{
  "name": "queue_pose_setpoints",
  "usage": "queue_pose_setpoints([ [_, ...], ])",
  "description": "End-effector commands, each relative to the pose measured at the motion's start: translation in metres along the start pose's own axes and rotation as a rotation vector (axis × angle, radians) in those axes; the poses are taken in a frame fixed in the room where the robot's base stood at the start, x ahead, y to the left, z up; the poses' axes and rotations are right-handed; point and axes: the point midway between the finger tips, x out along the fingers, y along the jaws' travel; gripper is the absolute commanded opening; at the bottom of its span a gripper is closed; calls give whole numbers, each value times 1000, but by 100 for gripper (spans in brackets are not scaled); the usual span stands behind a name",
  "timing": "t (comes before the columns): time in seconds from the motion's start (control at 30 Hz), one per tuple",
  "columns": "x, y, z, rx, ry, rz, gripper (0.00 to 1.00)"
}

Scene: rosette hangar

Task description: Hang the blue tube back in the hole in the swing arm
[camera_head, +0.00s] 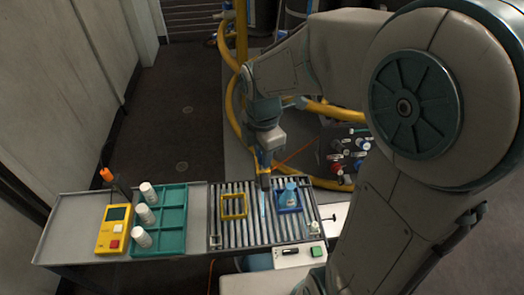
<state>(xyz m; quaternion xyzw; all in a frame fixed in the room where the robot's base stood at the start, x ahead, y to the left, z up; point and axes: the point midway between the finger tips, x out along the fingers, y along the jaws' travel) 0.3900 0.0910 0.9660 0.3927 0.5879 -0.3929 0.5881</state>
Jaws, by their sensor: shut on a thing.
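My gripper (264,183) is over the roller conveyor, pointing down, and is shut on a thin pale blue piece (263,203), which looks like the blue tube. The piece hangs below the fingers, roughly upright. I cannot tell whether its lower end touches the rollers. A blue flask (291,196) stands in a blue square holder (289,209) just right of my gripper. I cannot make out the swing arm or its hole for certain in this view.
A yellow square frame (233,206) lies on the conveyor (245,235) left of my gripper. Further left are a teal rack (172,209) with white bottles and a yellow control box (115,229). Behind on the right, a dark rack holds several coloured tubes (345,150). Yellow pipes curve behind my gripper.

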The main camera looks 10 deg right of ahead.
Motion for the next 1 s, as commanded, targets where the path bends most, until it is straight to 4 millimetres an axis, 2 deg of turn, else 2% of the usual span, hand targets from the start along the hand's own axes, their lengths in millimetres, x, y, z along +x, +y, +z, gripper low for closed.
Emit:
queue_pose_setpoints([
  [0.27,12,0,0,0,0,0,2],
  [0.87,18,0,0,0,0,-1,2],
  [0.9,17,0,0,0,0,-1,32],
  [0.97,17,0,0,0,0,-1,49],
  [1.0,17,0,0,0,0,-1,49],
])
